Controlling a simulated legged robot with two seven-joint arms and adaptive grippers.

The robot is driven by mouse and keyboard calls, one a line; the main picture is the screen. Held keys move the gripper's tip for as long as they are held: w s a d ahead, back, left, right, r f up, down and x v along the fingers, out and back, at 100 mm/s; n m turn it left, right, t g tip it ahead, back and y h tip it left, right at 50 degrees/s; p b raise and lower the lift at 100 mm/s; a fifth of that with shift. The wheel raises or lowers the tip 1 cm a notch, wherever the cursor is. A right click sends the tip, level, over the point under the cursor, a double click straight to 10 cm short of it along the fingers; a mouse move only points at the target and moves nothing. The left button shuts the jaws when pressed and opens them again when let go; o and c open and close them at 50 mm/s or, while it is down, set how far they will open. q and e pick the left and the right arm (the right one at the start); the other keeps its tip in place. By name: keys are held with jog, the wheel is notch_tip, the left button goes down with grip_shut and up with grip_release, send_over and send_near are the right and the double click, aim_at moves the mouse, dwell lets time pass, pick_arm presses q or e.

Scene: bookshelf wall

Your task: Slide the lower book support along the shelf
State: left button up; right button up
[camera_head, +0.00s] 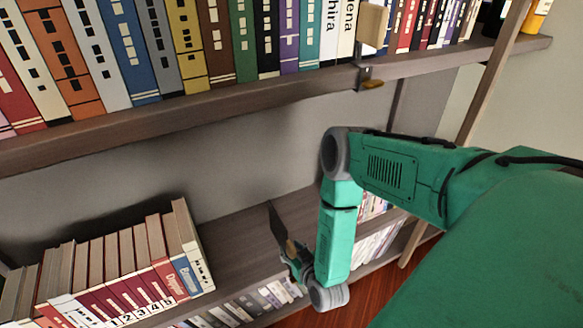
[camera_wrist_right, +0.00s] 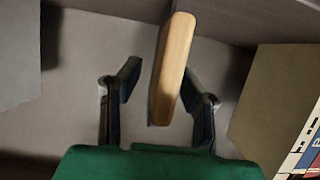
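The lower book support (camera_head: 277,222) stands on the lower shelf, to the right of the book row, as a thin dark upright piece. In the wrist view its light wooden block (camera_wrist_right: 172,70) stands between the fingers. My right gripper (camera_head: 293,256) is low at that support, partly hidden by its own wrist. In the wrist view the right gripper (camera_wrist_right: 163,84) is open, with one finger on each side of the block. The right finger is close to the block; I cannot tell whether it touches. A gap shows at the left finger. My left gripper is not in view.
Several books (camera_head: 130,262) stand on the lower shelf (camera_head: 236,240), with bare shelf between them and the support. The upper shelf (camera_head: 200,108) holds more books and another wooden support (camera_head: 372,24). A book cover (camera_wrist_right: 275,100) is at the wrist view's right.

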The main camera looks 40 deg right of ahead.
jog(key=v, duration=1.2)
jog(key=shift+f, duration=0.2)
